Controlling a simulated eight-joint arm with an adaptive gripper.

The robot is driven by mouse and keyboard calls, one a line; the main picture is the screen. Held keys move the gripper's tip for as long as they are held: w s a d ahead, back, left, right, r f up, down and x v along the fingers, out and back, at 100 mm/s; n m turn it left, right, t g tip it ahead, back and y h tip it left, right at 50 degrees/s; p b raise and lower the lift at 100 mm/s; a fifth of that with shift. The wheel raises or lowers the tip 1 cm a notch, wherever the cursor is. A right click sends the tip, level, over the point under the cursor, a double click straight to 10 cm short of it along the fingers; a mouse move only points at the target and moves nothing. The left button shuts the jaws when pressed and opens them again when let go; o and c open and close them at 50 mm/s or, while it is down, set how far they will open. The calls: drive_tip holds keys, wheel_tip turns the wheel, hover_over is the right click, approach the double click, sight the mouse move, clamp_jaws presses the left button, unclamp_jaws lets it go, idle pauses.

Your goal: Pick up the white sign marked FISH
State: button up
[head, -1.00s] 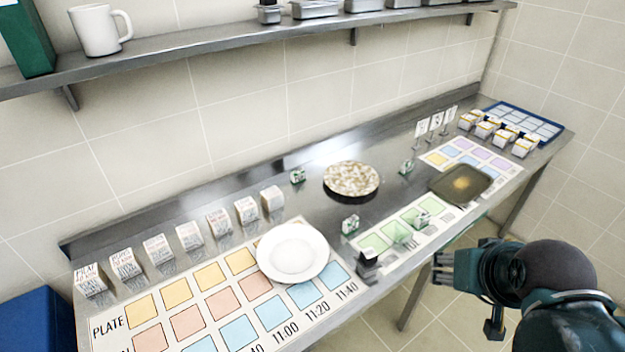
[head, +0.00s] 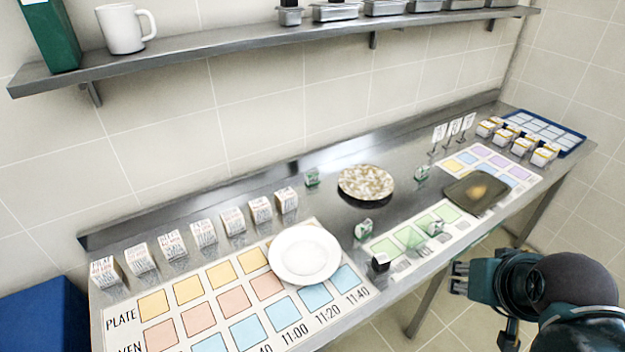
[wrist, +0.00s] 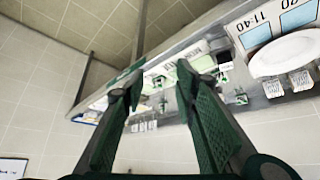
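Three small white signs on thin stands stand in a row near the back of the steel counter in the head view: a left one (head: 439,133), a middle one (head: 454,127) and a right one (head: 468,122). Their lettering is too small to read, so I cannot tell which is marked FISH. My gripper (head: 460,277) is off the counter's front edge, lower right, well apart from the signs. In the wrist view my gripper (wrist: 150,80) has its two green-padded fingers spread with nothing between them.
Behind the signs' right side are several white boxes (head: 520,146) and a blue tray (head: 563,134). A dark tray (head: 476,194), a speckled plate (head: 366,183) and a white plate (head: 304,255) lie along the counter. A shelf (head: 230,45) runs above.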

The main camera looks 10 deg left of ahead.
idle(0.3)
drive_tip(key=w+a+r+n+g+p, duration=0.1)
drive_tip(key=w+a+r+n+p, duration=0.2)
drive_tip(key=w, duration=0.4)
drive_tip(key=w+a+r+n+g+p, duration=0.1)
drive_tip(key=w+a+r+n, duration=0.3)
drive_tip(key=w, duration=0.3)
drive_tip(key=n+g+h+p, duration=0.25)
drive_tip(key=n+p, duration=0.65)
drive_tip(key=n, duration=1.1)
hover_over(308, 174)
drive_tip(key=shift+t+h, duration=0.25)
drive_tip(key=shift+h, duration=0.1)
drive_tip(key=f, duration=1.4)
drive_tip(key=shift+s+d+f, duration=0.15)
drive_tip(key=shift+d+f, duration=0.1)
drive_tip(key=shift+d, duration=0.15)
drive_tip(key=shift+a+f, duration=0.4)
drive_tip(key=shift+f, duration=0.1)
